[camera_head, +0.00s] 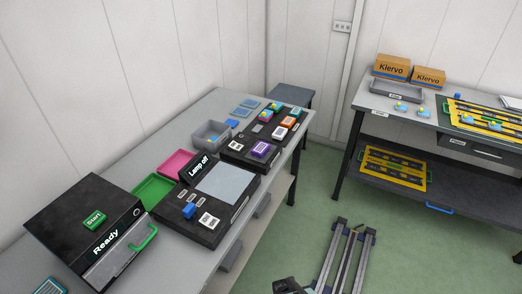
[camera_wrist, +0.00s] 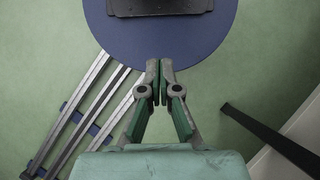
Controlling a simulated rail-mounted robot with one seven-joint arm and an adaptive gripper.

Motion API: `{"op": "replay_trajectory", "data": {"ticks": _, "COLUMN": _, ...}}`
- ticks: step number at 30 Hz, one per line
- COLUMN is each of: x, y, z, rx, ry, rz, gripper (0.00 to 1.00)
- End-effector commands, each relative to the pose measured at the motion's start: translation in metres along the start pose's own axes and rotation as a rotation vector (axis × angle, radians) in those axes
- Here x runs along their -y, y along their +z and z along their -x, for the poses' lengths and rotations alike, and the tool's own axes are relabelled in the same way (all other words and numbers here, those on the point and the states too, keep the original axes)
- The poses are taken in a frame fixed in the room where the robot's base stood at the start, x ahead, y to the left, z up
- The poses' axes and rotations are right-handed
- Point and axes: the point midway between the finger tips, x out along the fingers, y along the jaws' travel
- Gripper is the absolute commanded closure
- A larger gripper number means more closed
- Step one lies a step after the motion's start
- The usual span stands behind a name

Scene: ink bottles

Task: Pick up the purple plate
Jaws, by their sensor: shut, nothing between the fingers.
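A small purple plate (camera_head: 261,149) with a pale face lies on the black panel (camera_head: 236,150) at the far end of the left table. It is not seen in the wrist view. My gripper (camera_wrist: 160,78) is shut and empty in the wrist view, its fingertips together above the green floor and away from the table.
On the left table (camera_head: 228,107) stand a grey bin (camera_head: 211,131), a pink tray (camera_head: 175,161), a green tray (camera_head: 153,188), the "Lamp off" device (camera_head: 195,170) and the black "Ready" box (camera_head: 77,204). Colored blocks (camera_head: 276,106) sit beyond the plate. Open floor (camera_head: 290,240) lies right.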

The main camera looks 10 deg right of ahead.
Motion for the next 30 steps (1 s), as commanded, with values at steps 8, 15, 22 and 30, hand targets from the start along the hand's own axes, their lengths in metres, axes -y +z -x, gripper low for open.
{"op": "replay_trajectory", "data": {"ticks": 8, "x": 0.0, "y": 0.0, "z": 0.0, "rx": 0.0, "ry": 0.0, "rz": 0.0, "gripper": 0.65}}
{"op": "replay_trajectory", "data": {"ticks": 15, "x": 0.0, "y": 0.0, "z": 0.0, "rx": 0.0, "ry": 0.0, "rz": 0.0, "gripper": 0.17}}
{"op": "replay_trajectory", "data": {"ticks": 22, "x": 0.0, "y": -0.002, "z": 0.001, "rx": -0.001, "ry": 0.0, "rz": -0.002, "gripper": 0.17}}
{"op": "replay_trajectory", "data": {"ticks": 30, "x": -0.006, "y": -0.053, "z": 0.042, "rx": -0.051, "ry": -0.002, "rz": -0.069, "gripper": 0.17}}
